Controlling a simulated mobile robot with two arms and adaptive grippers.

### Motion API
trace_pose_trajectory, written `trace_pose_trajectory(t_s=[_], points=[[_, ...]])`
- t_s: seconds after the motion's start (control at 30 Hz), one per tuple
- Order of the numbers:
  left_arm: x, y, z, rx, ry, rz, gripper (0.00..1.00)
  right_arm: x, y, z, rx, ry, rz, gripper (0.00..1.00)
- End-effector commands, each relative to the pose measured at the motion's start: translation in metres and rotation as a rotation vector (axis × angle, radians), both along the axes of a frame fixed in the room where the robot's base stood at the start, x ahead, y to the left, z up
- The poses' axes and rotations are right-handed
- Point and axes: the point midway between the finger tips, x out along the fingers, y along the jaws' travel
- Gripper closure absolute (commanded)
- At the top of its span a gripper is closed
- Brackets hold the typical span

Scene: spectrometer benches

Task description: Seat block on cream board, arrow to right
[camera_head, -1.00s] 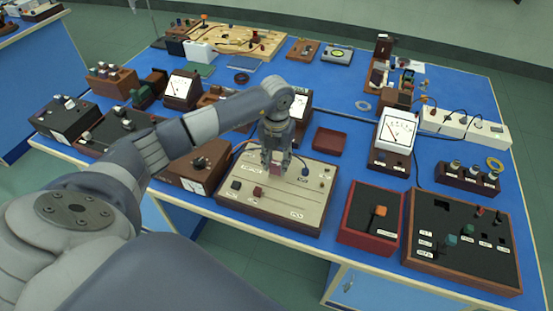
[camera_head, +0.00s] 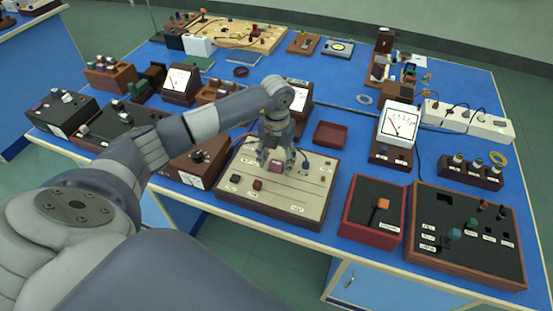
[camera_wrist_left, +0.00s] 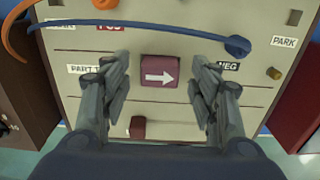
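The maroon block (camera_head: 276,166) with a white arrow rests on the cream board (camera_head: 285,214), which has a brown frame. In the left wrist view the block (camera_wrist_left: 160,78) looks flat and square to the board, its arrow pointing right toward the NEG label (camera_wrist_left: 228,67). My left gripper (camera_head: 275,163) is low over the board with its fingers spread either side of the block. The left wrist view shows a gap between the block and each finger of the gripper (camera_wrist_left: 160,62). The block's underside is hidden. My right gripper is not in view.
A blue lead (camera_wrist_left: 150,28) with a round plug (camera_wrist_left: 237,46) crosses the board behind the block. A smaller dark red knob (camera_wrist_left: 138,127) sits nearer on a slot.

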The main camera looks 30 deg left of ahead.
Motion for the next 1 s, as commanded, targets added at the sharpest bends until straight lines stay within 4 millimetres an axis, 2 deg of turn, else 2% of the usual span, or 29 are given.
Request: trace_pose_trajectory(t_s=[0.23,0.37,0.8,1.0], points=[[0.000,0.000,0.001,0.000,0.000,0.000,0.44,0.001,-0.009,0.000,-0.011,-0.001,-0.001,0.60],[0.001,0.000,0.012,0.001,-0.003,0.000,0.44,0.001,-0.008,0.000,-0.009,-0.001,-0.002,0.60],[0.001,0.000,0.099,0.000,-0.003,0.000,0.44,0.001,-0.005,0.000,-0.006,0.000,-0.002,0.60],[0.000,0.000,0.118,0.000,0.000,0.000,0.44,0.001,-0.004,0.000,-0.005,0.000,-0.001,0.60]])
